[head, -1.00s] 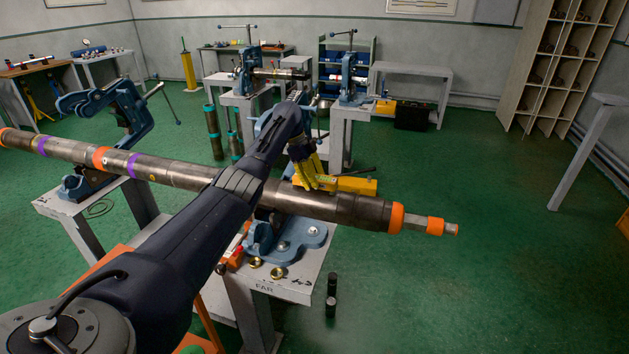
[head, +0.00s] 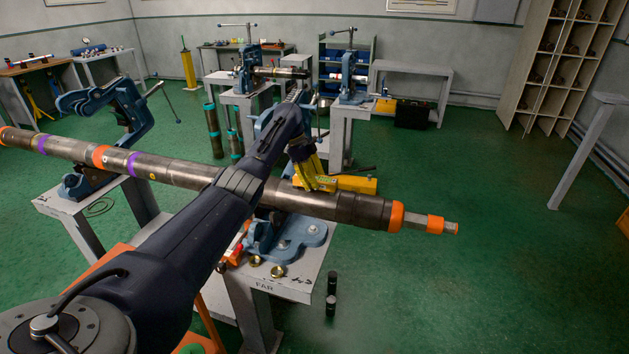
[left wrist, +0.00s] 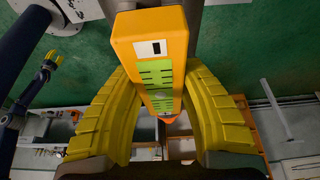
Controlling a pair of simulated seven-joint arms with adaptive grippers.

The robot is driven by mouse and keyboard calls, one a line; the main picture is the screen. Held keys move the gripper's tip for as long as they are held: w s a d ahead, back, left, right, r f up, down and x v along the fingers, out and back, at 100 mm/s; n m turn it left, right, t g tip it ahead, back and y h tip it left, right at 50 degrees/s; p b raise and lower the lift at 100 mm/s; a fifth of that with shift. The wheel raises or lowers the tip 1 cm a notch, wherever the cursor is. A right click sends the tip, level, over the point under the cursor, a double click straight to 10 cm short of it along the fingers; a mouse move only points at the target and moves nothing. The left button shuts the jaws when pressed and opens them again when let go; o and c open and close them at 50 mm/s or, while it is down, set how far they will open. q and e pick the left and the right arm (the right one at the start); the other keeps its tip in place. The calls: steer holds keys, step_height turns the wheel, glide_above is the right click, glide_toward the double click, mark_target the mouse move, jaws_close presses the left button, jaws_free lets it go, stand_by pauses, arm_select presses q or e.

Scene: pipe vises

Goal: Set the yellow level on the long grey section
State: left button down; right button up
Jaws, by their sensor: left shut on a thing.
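The yellow level (head: 352,184) lies along the top of the long grey section (head: 300,200) near its right part. It is touching or very close to the pipe; I cannot tell which. My left gripper (head: 315,180) is shut on the level, its yellow fingers coming down from above. In the left wrist view the level (left wrist: 150,35) sits between both fingers, with its green marked face toward the camera. A dark jointed shape with yellow tips (left wrist: 46,66) at the left of that view may be my right gripper, too small to read.
A blue vise (head: 285,237) stands under the pipe on a grey bench, with brass rings (head: 277,271) in front. Another blue vise (head: 118,105) stands at the left. Orange bands and a square orange-tipped end (head: 435,225) mark the pipe.

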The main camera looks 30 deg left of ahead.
arm_select(q)
steer(key=shift+f, duration=0.1)
steer(key=c, duration=0.8)
jaws_free()
steer(key=shift+r, duration=3.45)
